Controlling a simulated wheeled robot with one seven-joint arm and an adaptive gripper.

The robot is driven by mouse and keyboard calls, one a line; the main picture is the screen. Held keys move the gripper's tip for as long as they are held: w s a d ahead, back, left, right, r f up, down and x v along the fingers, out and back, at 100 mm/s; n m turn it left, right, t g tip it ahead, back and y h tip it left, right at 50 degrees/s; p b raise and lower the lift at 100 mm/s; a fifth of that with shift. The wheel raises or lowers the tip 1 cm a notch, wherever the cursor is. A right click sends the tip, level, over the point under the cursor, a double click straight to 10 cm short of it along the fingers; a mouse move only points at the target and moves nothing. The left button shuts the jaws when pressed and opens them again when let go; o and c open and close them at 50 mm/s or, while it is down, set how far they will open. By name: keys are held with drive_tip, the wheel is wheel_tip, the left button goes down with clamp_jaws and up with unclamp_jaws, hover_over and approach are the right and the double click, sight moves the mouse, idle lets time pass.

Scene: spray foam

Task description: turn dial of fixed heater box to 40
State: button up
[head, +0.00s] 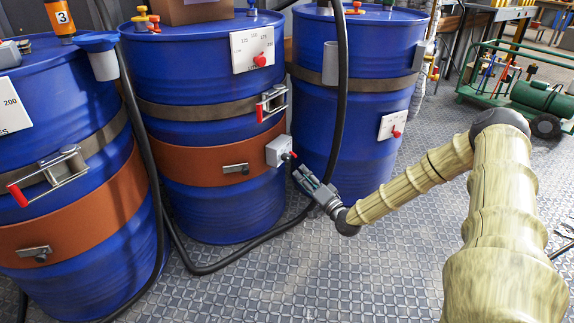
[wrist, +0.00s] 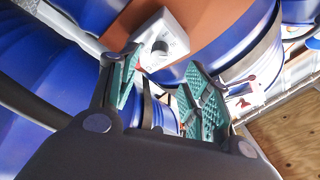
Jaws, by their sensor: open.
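The heater box (head: 279,150) is a small white box on the right side of the brown band (head: 218,165) around the middle blue drum. Its dial (head: 287,156) looks dark with a bit of red; the numbers cannot be read. In the wrist view the box (wrist: 177,36) shows tilted beyond the fingertips, with the round dark dial (wrist: 160,47) facing me. My gripper (head: 303,173) is open and empty, just right of and below the dial. In the wrist view its green-padded fingers (wrist: 158,78) are spread, with the dial beyond the gap; contact cannot be seen.
A white plate with a red knob (head: 253,50) is on the middle drum, another (head: 392,125) on the right drum (head: 375,90). A black hose (head: 341,80) hangs near my gripper and runs along the floor. Open floor (head: 330,270) lies in front.

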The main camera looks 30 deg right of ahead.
sight(288, 160)
drive_tip(key=b+x, duration=0.2)
drive_tip(key=x, duration=0.5)
drive_tip(key=shift+w+a+f+b, duration=0.15)
drive_tip(key=shift+w+b, duration=0.1)
drive_tip(key=shift+b, duration=0.15)
drive_tip(key=shift+w+r, duration=0.25)
drive_tip(key=shift+w, duration=0.3)
drive_tip(key=shift+c, duration=0.4)
drive_tip(key=c, duration=0.9)
